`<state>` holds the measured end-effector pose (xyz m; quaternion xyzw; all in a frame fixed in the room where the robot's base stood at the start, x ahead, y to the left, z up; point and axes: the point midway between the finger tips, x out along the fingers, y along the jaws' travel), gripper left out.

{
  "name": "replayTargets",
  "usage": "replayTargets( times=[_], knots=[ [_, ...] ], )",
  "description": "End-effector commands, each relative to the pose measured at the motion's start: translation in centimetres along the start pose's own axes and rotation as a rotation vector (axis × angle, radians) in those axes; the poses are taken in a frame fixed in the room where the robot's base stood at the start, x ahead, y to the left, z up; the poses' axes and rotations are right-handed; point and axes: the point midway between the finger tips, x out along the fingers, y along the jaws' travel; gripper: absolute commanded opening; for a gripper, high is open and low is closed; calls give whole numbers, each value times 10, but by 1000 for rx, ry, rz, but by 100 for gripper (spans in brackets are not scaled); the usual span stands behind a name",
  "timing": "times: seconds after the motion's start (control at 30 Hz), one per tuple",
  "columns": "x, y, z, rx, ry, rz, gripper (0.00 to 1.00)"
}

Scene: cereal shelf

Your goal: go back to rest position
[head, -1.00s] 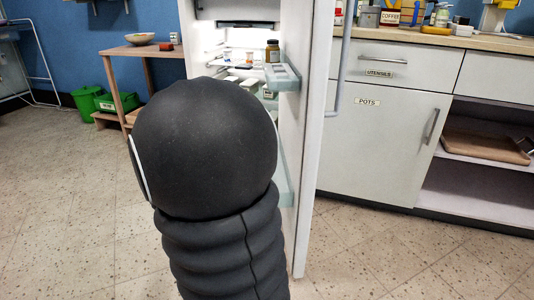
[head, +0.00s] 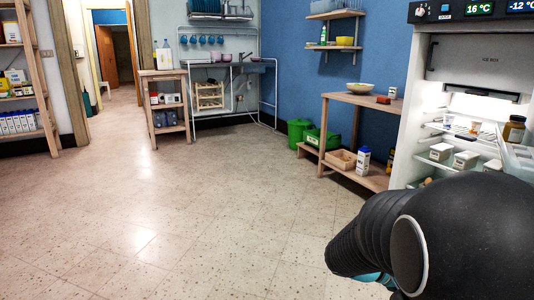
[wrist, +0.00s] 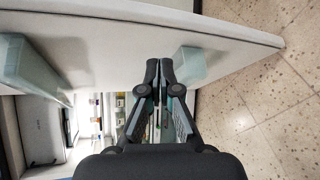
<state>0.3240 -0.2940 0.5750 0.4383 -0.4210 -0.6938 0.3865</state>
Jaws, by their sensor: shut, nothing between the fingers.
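My gripper (wrist: 159,82) shows in the wrist view with its two dark fingers together at the tips and nothing between them. It is in front of the open fridge door (wrist: 120,30), whose inner side with pale door bins fills the upper part of that view. In the head view my dark arm covers the lower right corner and the gripper's fingers are hidden. The open, lit fridge (head: 440,62) stands at the right edge, behind my arm.
A wooden side table (head: 345,100) with a bowl (head: 360,88) stands left of the fridge, with green bins (head: 300,131) beside it. A small wooden cart (head: 165,110) and a sink stand farther back. A shelf (head: 30,90) is at the far left. The tiled floor between is clear.

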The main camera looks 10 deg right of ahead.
Motion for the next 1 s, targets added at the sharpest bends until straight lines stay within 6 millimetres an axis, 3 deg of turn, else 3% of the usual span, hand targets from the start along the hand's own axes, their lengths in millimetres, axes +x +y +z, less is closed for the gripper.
replayTargets(
  times=[0.17,0.3,0.43,0.57,0.7,0.8,1.0],
  knots=[
    [-23,-51,24,-59,28,-323,0],
    [-65,-77,38,-47,125,-574,0],
    [-117,-87,48,1,263,-789,0],
    [-173,-82,60,74,418,-972,0],
    [-227,-63,77,163,572,-1126,0],
    [-256,-47,93,220,657,-1205,0],
    [-280,-19,119,257,774,-1234,0]
  ],
)
